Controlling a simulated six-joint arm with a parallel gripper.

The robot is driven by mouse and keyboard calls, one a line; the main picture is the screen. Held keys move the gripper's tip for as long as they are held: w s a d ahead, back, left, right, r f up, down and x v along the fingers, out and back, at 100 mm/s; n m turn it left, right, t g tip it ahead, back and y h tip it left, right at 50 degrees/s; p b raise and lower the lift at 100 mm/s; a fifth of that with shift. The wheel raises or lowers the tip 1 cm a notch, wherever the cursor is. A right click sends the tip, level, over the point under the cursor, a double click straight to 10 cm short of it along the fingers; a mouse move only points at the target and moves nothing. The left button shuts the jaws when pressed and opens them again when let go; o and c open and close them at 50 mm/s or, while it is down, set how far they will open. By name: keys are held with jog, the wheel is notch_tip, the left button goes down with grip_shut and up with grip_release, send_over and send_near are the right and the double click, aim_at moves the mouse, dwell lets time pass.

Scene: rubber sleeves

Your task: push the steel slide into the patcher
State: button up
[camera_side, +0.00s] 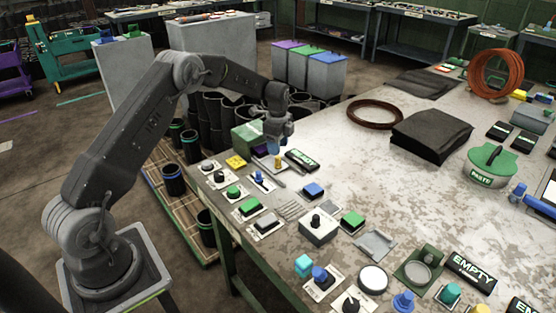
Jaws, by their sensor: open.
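My gripper (275,146) points down over the left edge of the workbench, at its far corner. It is open, with its fingers just above a small yellow upright piece (278,162). I cannot tell whether they touch it. A green box-like device (248,135) stands just behind and left of my gripper; it may be the patcher, but no label shows on it. A pale flat strip (264,166) lies below the gripper and may be the steel slide; it is too small to be sure. My gripper partly hides this spot.
The worn workbench (345,185) carries several buttons and knobs along its left edge, including a blue block (313,190) and a green block (352,221). A black folded sheet (431,136) and a brown ring (375,114) lie further back. The bench middle is clear.

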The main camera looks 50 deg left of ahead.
aim_at(278, 159)
notch_tip(278, 159, down, 6)
dwell(0.5)
grip_shut()
dwell(0.3)
